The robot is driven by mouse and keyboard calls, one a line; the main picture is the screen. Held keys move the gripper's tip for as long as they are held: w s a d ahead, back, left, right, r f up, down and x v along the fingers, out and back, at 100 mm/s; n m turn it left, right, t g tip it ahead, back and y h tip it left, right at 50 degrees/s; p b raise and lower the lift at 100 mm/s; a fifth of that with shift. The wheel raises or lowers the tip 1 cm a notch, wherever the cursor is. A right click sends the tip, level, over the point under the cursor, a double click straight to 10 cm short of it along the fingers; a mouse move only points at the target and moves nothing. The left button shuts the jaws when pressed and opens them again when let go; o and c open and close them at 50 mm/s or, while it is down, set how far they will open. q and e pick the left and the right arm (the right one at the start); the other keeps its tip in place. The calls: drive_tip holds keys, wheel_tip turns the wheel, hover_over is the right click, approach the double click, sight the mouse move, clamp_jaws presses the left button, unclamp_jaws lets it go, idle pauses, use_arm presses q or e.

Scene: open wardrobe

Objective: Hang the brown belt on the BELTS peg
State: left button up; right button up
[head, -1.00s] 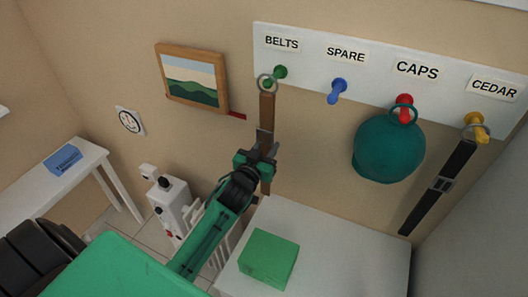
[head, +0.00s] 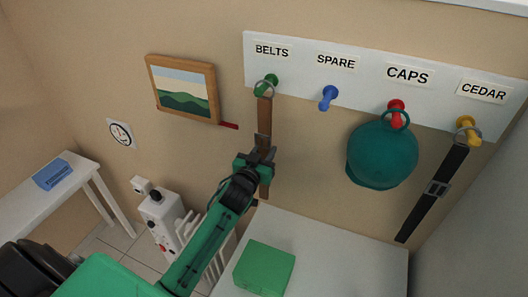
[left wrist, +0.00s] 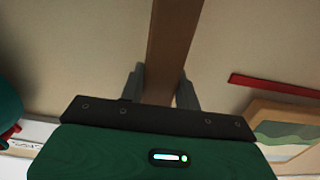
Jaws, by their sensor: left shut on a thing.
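The brown belt (head: 264,120) hangs upright in the head view, its metal ring at the green BELTS peg (head: 266,87). The ring appears to be around the peg, though I cannot tell how far on it sits. My left gripper (head: 262,155) is shut on the belt below its upper part. In the left wrist view the brown strap (left wrist: 168,50) runs between the two fingers (left wrist: 160,88). The BELTS label (head: 271,50) is on the white board above the peg. My right gripper is not in view.
The blue SPARE peg (head: 328,97) is empty. A teal cap (head: 382,155) hangs on the red CAPS peg, and a black belt (head: 432,195) on the yellow CEDAR peg. A green box (head: 264,268) stands on a white surface (head: 330,250) below. A framed picture (head: 182,88) is at left.

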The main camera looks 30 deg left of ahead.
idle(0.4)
use_arm(q)
drive_tip(key=o, duration=1)
drive_tip(key=shift+o, duration=0.7)
drive_tip(key=shift+s+f, duration=0.1)
drive_tip(key=shift+s, duration=0.15)
drive_tip(key=s+b, duration=0.5)
drive_tip(key=s, duration=0.8)
drive_tip(key=shift+s+d+r, duration=0.2)
drive_tip(key=shift+d, duration=0.2)
drive_tip(key=shift+f, duration=0.1)
